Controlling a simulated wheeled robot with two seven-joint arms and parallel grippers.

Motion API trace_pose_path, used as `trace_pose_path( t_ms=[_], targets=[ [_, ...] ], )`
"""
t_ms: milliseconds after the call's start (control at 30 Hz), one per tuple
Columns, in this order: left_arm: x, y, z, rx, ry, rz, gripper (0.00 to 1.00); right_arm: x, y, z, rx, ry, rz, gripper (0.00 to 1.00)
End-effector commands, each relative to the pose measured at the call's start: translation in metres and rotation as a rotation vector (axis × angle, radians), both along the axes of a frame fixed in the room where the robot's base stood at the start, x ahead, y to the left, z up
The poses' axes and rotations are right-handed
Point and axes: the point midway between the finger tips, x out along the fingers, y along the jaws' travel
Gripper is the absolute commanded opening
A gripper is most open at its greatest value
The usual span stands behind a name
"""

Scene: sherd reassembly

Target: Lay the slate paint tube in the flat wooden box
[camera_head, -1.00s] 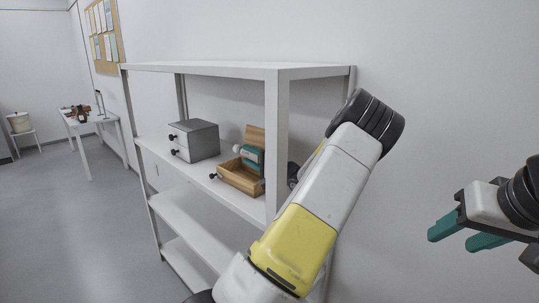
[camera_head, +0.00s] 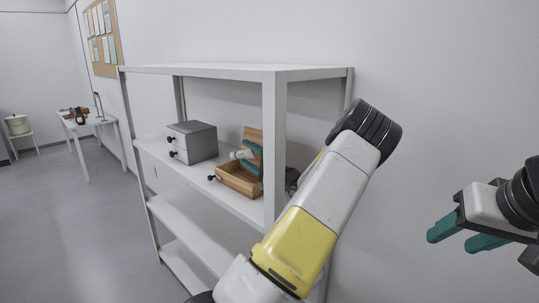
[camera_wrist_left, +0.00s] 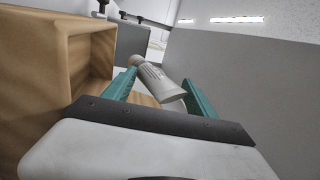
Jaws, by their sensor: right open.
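The slate paint tube (camera_head: 243,155), pale grey with a lighter cap, shows just above the flat wooden box (camera_head: 238,183), whose lid stands up behind. In the left wrist view the tube (camera_wrist_left: 163,84) lies slantwise between the teal fingers. My left gripper (camera_head: 250,157) is at the box with its fingers spread wider than the tube's body. A gap shows beside the left finger, and the tail end overlaps the right finger. I cannot tell whether the tube rests on anything. Wood (camera_wrist_left: 60,65) shows close on the left. My right gripper (camera_head: 450,238) is open and empty, away from the shelf.
The box stands on the middle board of a white shelf unit (camera_head: 170,158). A grey drawer cabinet (camera_head: 200,141) with black knobs stands to its left. A shelf post (camera_head: 275,140) stands close to the box's right. A white table stands far left.

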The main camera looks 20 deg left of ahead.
Motion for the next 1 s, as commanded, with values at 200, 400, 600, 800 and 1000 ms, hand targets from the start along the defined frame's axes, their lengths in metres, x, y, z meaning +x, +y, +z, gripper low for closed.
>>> trace_pose_path(
  t_ms=[200,400,600,800,1000],
  targets=[
    [0.001,0.001,-0.072,-0.178,0.107,-0.033,0.64,0.0,0.0,0.0,0.0,0.0,0.0,0.5],
    [-0.007,-0.018,-0.06,-0.137,0.084,-0.028,0.64,0.0,0.0,0.0,0.0,0.0,0.0,0.5],
    [-0.019,-0.051,-0.038,-0.07,0.043,-0.018,0.64,0.0,0.0,0.0,0.0,0.0,0.0,0.5],
    [-0.029,-0.074,-0.021,-0.02,0.012,-0.01,0.64,0.0,0.0,0.0,0.0,0.0,0.0,0.5],
    [-0.032,-0.081,-0.013,0.001,-0.001,-0.004,0.64,0.0,0.0,0.0,0.0,0.0,0.0,0.5]
  ],
)
